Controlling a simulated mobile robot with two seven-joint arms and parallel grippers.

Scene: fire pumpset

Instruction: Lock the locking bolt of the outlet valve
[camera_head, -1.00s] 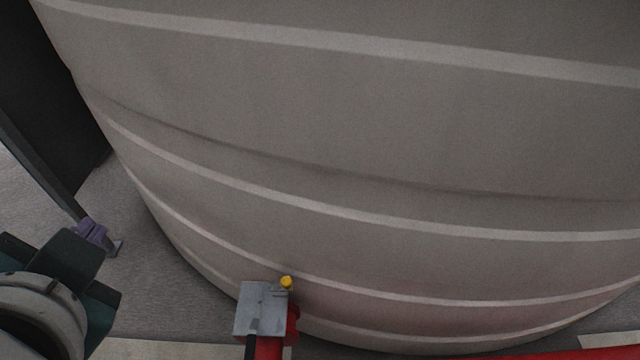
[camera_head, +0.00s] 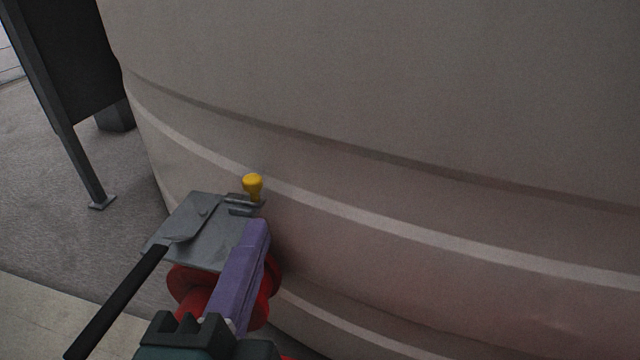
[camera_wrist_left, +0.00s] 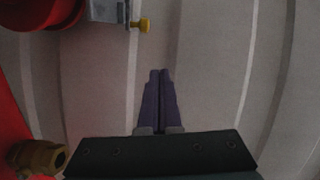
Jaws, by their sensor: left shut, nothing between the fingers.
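The locking bolt (camera_head: 252,186) has a yellow knob and sits on the grey metal bracket of the outlet valve (camera_head: 195,228), against the side of the large tank. The valve has a black lever and a red body (camera_head: 190,290) below the bracket. In the wrist view the yellow bolt (camera_wrist_left: 142,25) is at the top, beside the bracket. My left gripper (camera_head: 256,226) has purple fingers, closed together and empty. In the head view its tips are just below the knob; in the wrist view the fingertips (camera_wrist_left: 160,73) are apart from it. My right gripper is not in view.
The large grey ribbed tank (camera_head: 420,150) fills most of the head view. A dark panel on a post (camera_head: 75,60) stands at the far left. In the wrist view a red pipe (camera_wrist_left: 12,140) and a brass fitting (camera_wrist_left: 38,156) are at the left.

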